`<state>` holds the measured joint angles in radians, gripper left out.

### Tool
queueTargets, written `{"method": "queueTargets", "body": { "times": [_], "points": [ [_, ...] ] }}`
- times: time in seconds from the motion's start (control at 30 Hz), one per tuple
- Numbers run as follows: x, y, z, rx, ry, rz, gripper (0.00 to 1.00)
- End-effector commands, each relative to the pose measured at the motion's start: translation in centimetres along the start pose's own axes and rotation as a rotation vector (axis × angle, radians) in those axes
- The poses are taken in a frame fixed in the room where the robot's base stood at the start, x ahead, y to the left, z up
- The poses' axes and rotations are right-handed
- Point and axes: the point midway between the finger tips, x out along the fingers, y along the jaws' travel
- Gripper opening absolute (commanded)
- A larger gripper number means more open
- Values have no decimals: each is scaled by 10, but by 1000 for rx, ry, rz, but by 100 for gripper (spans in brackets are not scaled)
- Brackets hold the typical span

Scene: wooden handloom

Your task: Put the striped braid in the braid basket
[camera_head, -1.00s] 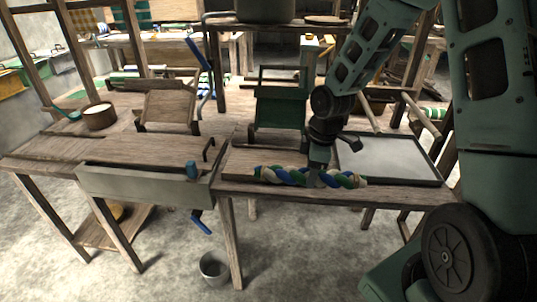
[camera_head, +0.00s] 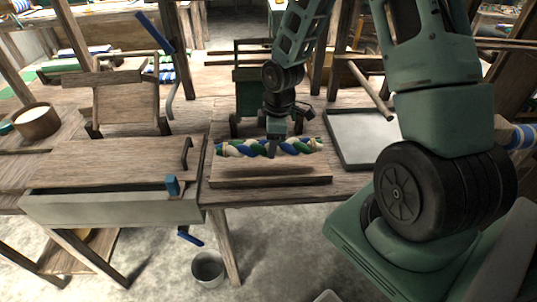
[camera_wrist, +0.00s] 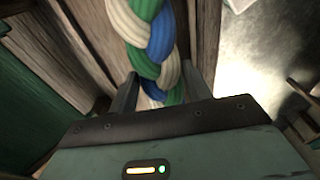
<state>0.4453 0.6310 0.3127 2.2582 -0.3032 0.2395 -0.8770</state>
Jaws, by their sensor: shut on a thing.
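The striped braid (camera_head: 236,149) is a thick twist of blue, green and cream strands. It lies crosswise over the wooden board on the right-hand bench and seems to be a little above it. My gripper (camera_head: 273,150) points down with its fingers around the braid's middle. In the wrist view, the braid (camera_wrist: 147,35) runs between the two fingers of my gripper (camera_wrist: 158,92), which is shut on it. The finger tips are partly hidden by the braid. I cannot make out a thing that is surely the braid basket.
A wooden board with a front lip (camera_head: 270,181) lies below the braid. A grey shallow tray (camera_head: 365,138) is to its right. A green upright frame stands behind. A round wooden tub (camera_head: 37,122) is at far left. A metal bucket (camera_head: 208,270) stands on the floor.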

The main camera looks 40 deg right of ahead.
Motion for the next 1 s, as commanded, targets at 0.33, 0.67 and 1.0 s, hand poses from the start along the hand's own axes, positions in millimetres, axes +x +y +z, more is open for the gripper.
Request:
{"method": "queueTargets", "body": {
  "times": [0.33, 0.67, 1.0],
  "points": [
    [42, 0, 5, -1, -1, -2, 17],
    [52, 1, 6, -1, 0, 2, 17],
    [55, 0, 7, 0, 0, 1, 70]
  ]
}}
